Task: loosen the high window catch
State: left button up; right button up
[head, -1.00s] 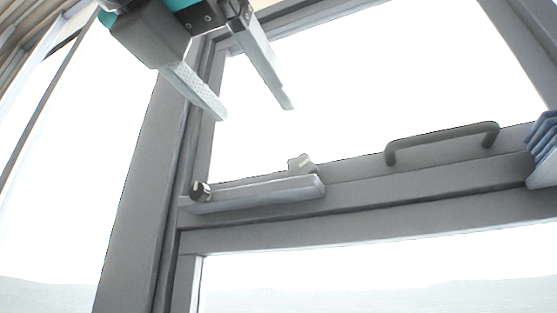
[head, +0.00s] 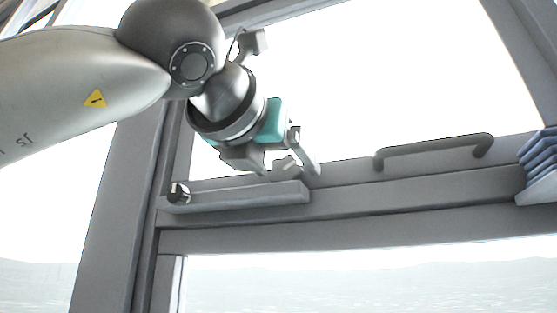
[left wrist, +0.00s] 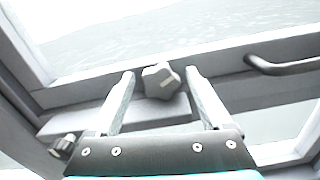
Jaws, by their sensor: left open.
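The window catch is a grey bar (head: 240,197) along the window's cross rail, with a dark round peg (head: 178,193) at its left end. A small lobed grey knob (head: 287,166) with a pale mark stands near the bar's right end. My left gripper (head: 284,171) is open at the knob. In the left wrist view, the knob (left wrist: 161,82) shows between the two spread fingertips of the left gripper (left wrist: 160,74), with a gap on each side. I cannot tell how deep it sits between them. My right gripper is not in view.
A dark bar handle (head: 435,150) is fixed on the rail to the right of the catch. A stack of blue folded things (head: 538,160) sits at the far right edge. A grey upright frame post (head: 115,220) stands on the left. Bright glass lies above and below the rail.

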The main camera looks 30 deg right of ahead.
pick_arm(q)
grip_shut()
dwell(0.7)
